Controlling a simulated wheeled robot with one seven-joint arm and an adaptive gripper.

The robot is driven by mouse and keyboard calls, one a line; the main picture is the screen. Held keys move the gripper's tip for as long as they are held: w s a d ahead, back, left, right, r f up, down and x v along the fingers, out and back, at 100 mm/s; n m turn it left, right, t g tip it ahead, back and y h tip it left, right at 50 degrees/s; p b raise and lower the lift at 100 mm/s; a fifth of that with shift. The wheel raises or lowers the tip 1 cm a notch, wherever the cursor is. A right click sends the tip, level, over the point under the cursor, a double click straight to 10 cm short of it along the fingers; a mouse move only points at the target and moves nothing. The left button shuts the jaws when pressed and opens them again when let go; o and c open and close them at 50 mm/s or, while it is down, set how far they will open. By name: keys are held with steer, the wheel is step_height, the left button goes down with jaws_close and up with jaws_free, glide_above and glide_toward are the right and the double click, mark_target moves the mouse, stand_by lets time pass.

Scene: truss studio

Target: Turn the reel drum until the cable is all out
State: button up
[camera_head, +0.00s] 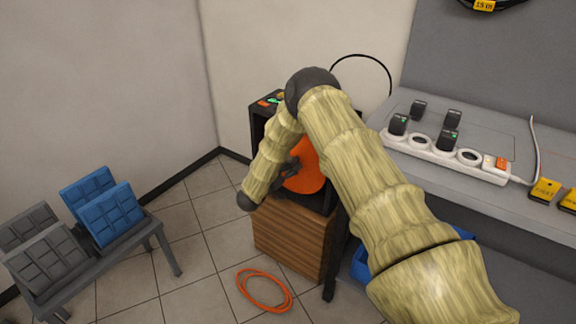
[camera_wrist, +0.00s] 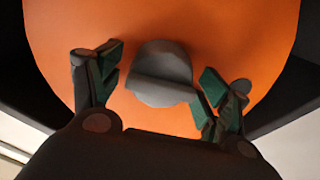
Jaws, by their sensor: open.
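The orange reel drum (camera_head: 306,172) sits in a dark frame on a wooden box, partly hidden by my arm. In the wrist view the orange drum face (camera_wrist: 150,25) fills most of the picture, with a grey round knob (camera_wrist: 160,74) on it. My gripper (camera_wrist: 158,92) is open, with one finger on each side of the knob. The right finger is close to the knob's edge; I cannot tell whether it touches. In the head view my gripper (camera_head: 286,168) is small and dark against the drum. An orange cable (camera_head: 264,290) lies coiled on the floor before the box.
A grey workbench (camera_head: 485,115) on the right bears a white power strip (camera_head: 440,153) with black plugs. A blue bin is partly seen under it. A low rack (camera_head: 110,245) with blue and grey panels stands at the left. Tiled floor (camera_head: 190,240) between is clear.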

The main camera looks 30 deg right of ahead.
steer(key=v, duration=1.1)
steer(key=shift+a, duration=0.25)
steer(key=shift+s, duration=0.15)
